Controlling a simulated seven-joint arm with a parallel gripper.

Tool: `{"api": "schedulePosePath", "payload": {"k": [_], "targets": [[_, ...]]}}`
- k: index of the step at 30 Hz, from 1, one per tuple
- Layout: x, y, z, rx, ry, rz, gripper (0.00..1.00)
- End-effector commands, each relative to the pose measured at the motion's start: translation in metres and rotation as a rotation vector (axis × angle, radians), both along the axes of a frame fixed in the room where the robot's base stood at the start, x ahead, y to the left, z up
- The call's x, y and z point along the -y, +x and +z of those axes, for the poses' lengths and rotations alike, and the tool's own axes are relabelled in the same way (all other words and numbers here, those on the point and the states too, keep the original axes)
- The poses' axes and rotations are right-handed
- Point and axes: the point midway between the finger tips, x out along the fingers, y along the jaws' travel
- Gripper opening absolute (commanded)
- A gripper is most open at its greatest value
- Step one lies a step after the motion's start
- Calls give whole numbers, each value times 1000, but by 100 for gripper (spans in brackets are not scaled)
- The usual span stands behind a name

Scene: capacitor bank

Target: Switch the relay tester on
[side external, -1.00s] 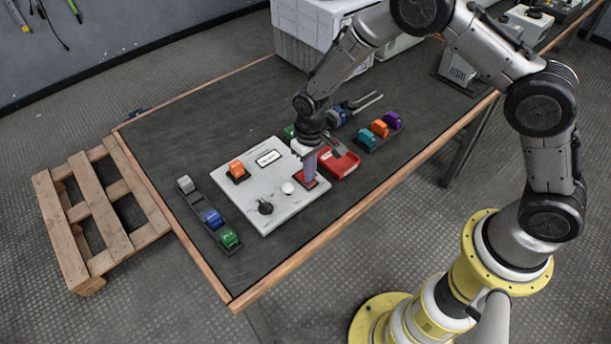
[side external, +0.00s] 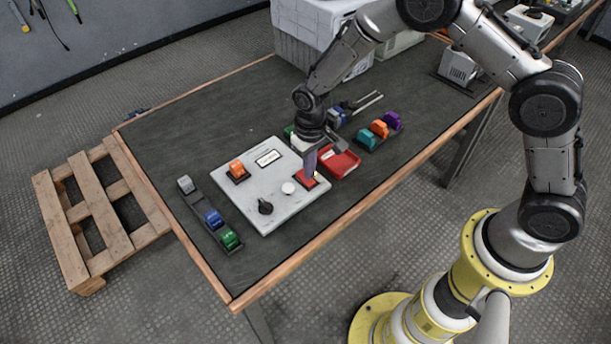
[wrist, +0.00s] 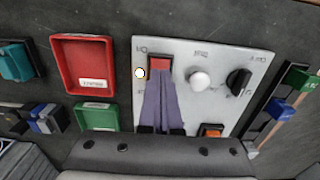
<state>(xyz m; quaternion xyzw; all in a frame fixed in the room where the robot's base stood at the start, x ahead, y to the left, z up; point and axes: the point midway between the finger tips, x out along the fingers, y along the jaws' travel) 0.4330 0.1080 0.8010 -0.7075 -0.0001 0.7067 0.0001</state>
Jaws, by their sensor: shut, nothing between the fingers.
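The relay tester (side external: 262,208) is a pale panel lying on the dark table; it also shows in the wrist view (wrist: 222,60). It carries a red switch (wrist: 159,63), a white round knob or button (wrist: 200,81), a black rotary knob (side external: 265,207) and an orange block (side external: 237,170). A small lamp (wrist: 139,73) at the panel's edge beside the red switch glows yellow-white. My gripper (side external: 311,178) is shut and empty, with its purple fingertips (wrist: 160,82) at the red switch. The fingers hide part of the switch, and I cannot tell whether they touch it.
A red tray (side external: 343,163) and a green tray (wrist: 97,117) lie close beside the panel. A rail with grey, blue and green blocks (side external: 212,217) runs along the panel's other side. Another rack holds teal, orange and purple blocks (side external: 380,130). A grey crate (side external: 300,40) stands behind.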

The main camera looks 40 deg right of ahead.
Motion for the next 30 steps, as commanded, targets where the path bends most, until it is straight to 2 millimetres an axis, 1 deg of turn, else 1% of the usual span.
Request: {"api": "schedulePosePath", "payload": {"k": [6,18,22,30], "targets": [[0,0,17,2,0,0,0],[0,0,44,0,0,0,0],[0,0,49,-1,0,0,0],[0,0,50,-1,0,0,0]]}}
